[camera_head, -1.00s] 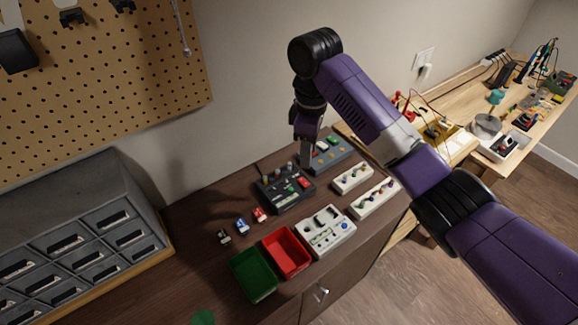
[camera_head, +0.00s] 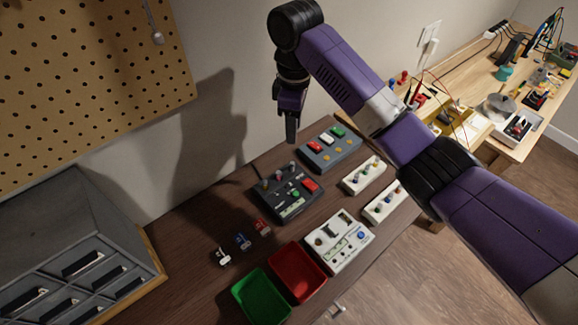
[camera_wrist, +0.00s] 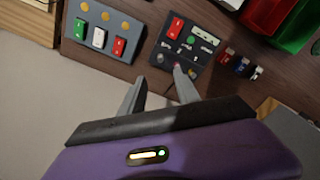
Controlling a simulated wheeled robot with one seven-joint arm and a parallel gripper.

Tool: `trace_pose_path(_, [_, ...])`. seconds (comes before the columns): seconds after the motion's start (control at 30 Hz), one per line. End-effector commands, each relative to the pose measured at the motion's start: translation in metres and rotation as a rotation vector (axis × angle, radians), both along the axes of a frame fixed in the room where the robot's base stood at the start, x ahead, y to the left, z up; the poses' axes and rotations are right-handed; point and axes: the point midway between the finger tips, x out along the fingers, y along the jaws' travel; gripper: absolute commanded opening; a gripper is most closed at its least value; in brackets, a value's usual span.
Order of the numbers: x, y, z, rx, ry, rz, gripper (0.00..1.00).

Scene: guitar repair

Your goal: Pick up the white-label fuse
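A small item with a white label (camera_head: 222,257), which looks like the white-label fuse, lies on the dark brown cabinet top. A blue one (camera_head: 243,241) and a red one (camera_head: 262,227) lie in a row up and right of it. The same row shows at the right in the wrist view, with the white one (camera_wrist: 256,74) outermost. My gripper (camera_head: 292,136) is above the back of the cabinet top, well away from the row. In the wrist view its fingers (camera_wrist: 158,88) are apart with nothing between them.
A black device (camera_head: 287,194) and a grey switch panel (camera_head: 330,149) stand below and beside my gripper. Green (camera_head: 236,291) and red (camera_head: 278,263) bins sit in front of the row. A white board (camera_head: 340,241) is right of them. Grey drawers (camera_head: 60,235) stand at left.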

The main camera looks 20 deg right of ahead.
Motion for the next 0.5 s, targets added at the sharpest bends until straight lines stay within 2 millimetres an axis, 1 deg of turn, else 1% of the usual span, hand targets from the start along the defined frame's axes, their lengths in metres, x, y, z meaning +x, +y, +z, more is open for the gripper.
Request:
trace_pose_path(0.03, [0.0, 0.0, -0.011, 0.0, 0.0, 0.0, 0.38])
trace_pose_path(0.27, [0.0, 0.0, -0.038, 0.0, 0.0, 0.0, 0.38])
trace_pose_path(0.3, [0.0, 0.0, -0.045, 0.0, 0.0, 0.0, 0.38])
trace_pose_path(0.43, [0.0, 0.0, -0.057, 0.0, 0.0, 0.0, 0.38])
trace_pose_path(0.5, [0.0, 0.0, -0.06, 0.0, 0.0, 0.0, 0.38])
